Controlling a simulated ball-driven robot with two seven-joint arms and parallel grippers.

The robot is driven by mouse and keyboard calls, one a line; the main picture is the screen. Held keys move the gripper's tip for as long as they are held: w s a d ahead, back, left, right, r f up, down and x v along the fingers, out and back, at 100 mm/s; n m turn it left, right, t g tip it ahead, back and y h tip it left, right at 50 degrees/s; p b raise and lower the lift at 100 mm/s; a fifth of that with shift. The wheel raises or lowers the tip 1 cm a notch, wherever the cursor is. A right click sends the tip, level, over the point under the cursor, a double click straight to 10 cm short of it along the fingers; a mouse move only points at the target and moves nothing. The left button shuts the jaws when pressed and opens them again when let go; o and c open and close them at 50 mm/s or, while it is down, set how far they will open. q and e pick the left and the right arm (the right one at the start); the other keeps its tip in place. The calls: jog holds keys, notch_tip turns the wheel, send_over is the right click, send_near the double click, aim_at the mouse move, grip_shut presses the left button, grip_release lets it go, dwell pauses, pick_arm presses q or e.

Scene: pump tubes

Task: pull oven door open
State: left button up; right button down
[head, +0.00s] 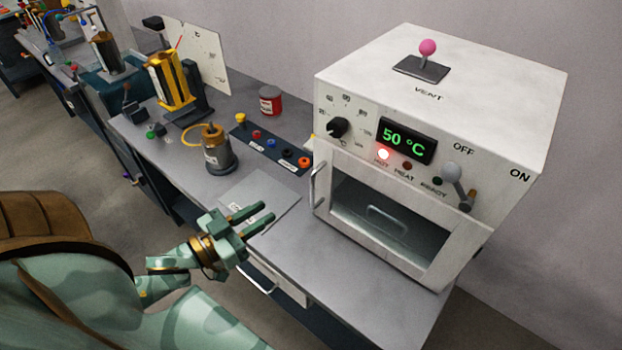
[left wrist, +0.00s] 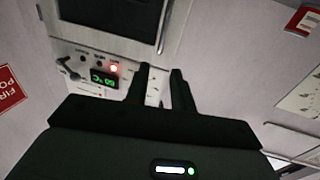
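The white oven (head: 350,105) stands on the right end of the bench. Its door (head: 360,175) looks shut, with a dark window and a curved metal handle (head: 319,188) upright along the left edge. My left gripper (head: 265,214) is left of the handle, over the bench front, apart from the oven. Its two fingers are parted with nothing between them. In the left wrist view the fingers (left wrist: 162,72) point toward the oven front, with the door (left wrist: 125,15) and lit display (left wrist: 104,79) seen upside down. My right gripper is not in view.
The oven display (head: 406,142) reads 50 °C and a red lamp is lit. A lever (head: 455,178) sits at the panel's right. Left of the oven are a metal pot (head: 217,155), a dark strip with coloured caps (head: 270,143) and a red can (head: 270,100).

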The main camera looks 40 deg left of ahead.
aim_at(311, 184)
pick_arm(q)
jog(key=b+x, duration=0.1)
jog(key=x, duration=1.3)
jog(key=shift+w+f, duration=0.15)
jog(key=shift+w, duration=0.15)
jog(key=shift+a, duration=0.1)
grip_shut()
